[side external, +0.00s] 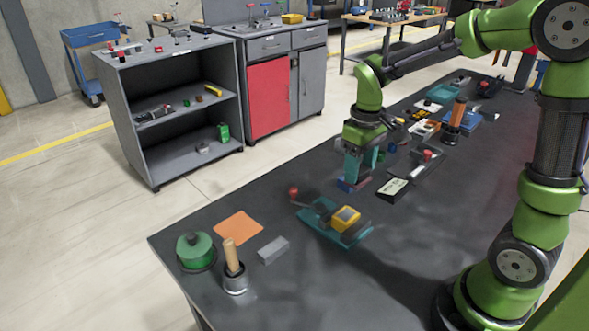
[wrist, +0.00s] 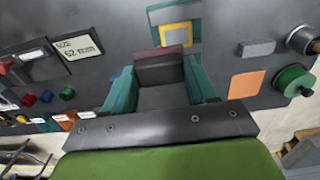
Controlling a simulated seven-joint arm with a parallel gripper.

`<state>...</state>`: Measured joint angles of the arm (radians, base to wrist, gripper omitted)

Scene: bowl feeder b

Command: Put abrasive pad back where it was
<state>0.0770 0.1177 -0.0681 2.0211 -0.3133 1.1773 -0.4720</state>
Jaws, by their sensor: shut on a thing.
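My gripper (wrist: 162,75) points down at the dark table, with its teal fingers on either side of a dark grey block with a maroon edge. This block, which looks like the abrasive pad (wrist: 160,64), is held between the fingers. In the side external view my gripper (side external: 353,178) is low over the middle of the table, and a maroon part of the pad (side external: 363,183) shows at the fingertips. I cannot tell whether the pad touches the table. A small blue thing (side external: 344,187) shows beside it.
A teal tray (side external: 322,221) with a yellow-framed item (side external: 346,217) lies close by. An orange square (side external: 238,228), a grey block (side external: 273,250), a green round item (side external: 196,248) and a wooden-handled tool (side external: 234,270) are at the near end.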

